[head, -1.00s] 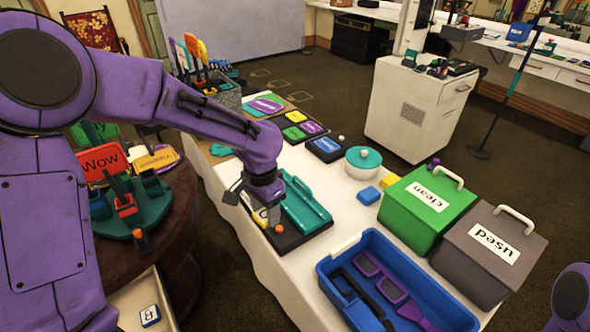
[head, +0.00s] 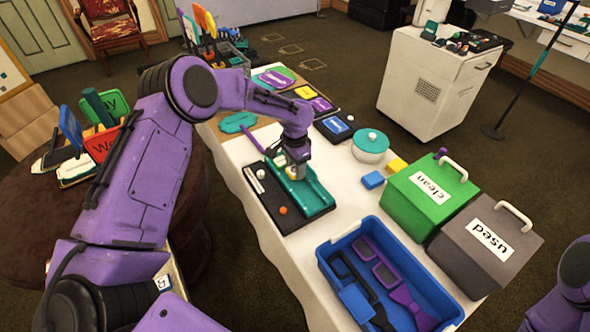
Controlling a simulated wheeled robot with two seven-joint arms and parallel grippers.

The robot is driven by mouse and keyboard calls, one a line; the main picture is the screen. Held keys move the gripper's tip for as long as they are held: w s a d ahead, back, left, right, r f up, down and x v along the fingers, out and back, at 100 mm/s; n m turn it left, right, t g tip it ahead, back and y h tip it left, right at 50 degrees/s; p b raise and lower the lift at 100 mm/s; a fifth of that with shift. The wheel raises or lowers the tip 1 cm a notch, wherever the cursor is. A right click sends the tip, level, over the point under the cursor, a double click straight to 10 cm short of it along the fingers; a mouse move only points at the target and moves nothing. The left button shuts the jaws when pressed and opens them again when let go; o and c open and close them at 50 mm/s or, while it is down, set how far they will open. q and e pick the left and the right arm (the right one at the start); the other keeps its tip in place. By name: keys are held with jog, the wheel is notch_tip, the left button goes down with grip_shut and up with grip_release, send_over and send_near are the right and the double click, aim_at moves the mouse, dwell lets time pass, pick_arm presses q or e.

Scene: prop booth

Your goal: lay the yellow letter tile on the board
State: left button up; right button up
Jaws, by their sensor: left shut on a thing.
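My left gripper (head: 296,172) points down over a long teal tray (head: 318,199) on a black board (head: 292,222) on the white-covered table. It is shut on a small pale yellowish thing, mostly hidden by the fingers. I cannot read a letter on it or tell if it is the yellow letter tile. I cannot tell if it touches the tray. My right gripper is not in view.
A white pot with a teal lid (head: 370,141) stands right of the board. A green "clean" bin (head: 415,205) and a grey "used" bin (head: 470,262) are farther right. A blue crate (head: 333,262) holds several tools. A bare table strip lies between board and crate.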

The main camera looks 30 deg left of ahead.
pick_arm(q)
jog(key=shift+s+f, duration=0.15)
jog(key=shift+f, duration=0.7)
jog(key=shift+w+a+f, duration=0.1)
jog(key=shift+w+f, duration=0.1)
jog(key=shift+f, duration=0.25)
jog(key=shift+s+f, duration=0.1)
jog(key=o, duration=1)
notch_tip(320, 180, up, 12)
jog(key=b, duration=0.1)
jog(key=shift+r, duration=0.2)
